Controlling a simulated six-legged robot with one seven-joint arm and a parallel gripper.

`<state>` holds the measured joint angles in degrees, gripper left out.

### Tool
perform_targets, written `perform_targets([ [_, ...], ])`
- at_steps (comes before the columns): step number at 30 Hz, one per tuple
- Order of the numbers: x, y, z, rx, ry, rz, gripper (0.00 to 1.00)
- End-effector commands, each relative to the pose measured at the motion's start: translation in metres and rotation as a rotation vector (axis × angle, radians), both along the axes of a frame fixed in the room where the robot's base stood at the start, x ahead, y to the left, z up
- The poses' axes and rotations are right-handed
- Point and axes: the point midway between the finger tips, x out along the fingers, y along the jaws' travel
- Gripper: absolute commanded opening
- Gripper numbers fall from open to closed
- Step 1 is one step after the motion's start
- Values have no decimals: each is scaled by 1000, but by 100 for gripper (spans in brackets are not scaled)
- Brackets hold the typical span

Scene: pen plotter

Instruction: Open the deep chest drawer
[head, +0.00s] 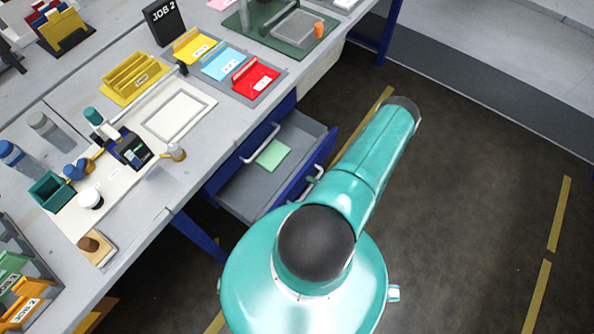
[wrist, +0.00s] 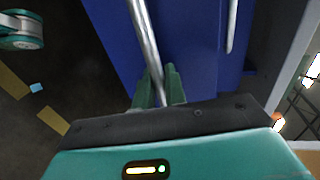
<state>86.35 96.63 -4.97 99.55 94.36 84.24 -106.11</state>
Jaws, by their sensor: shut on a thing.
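The deep chest drawer (head: 240,190) is pulled out from under the bench, with its grey inside showing. Its blue front (head: 297,181) stands well away from the chest, and a light green flat piece (head: 272,154) lies inside. In the wrist view, the green fingers of my gripper (wrist: 159,92) are shut around the silver bar handle (wrist: 146,40) on the blue front (wrist: 190,50). In the head view, my teal arm hides part of the front, and only a bit of the gripper shows at the handle (head: 314,176).
Above the open drawer is another blue front with a pale handle (head: 262,145), shut. The bench top (head: 185,190) holds a plotter, coloured trays and bottles. A blue bench leg (head: 200,236) stands left of the drawer. The dark floor (head: 470,190) to the right is clear.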

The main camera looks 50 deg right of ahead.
Motion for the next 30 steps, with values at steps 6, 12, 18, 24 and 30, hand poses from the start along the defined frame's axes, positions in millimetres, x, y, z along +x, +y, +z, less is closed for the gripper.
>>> perform_targets([
  [6,-45,-1,0,1,0,-2,0],
  [12,-66,-1,0,1,-1,0,0],
  [18,-73,-2,0,1,-1,1,0],
  [24,-74,-2,0,0,-1,1,0],
  [30,-73,-2,0,0,-1,1,17],
])
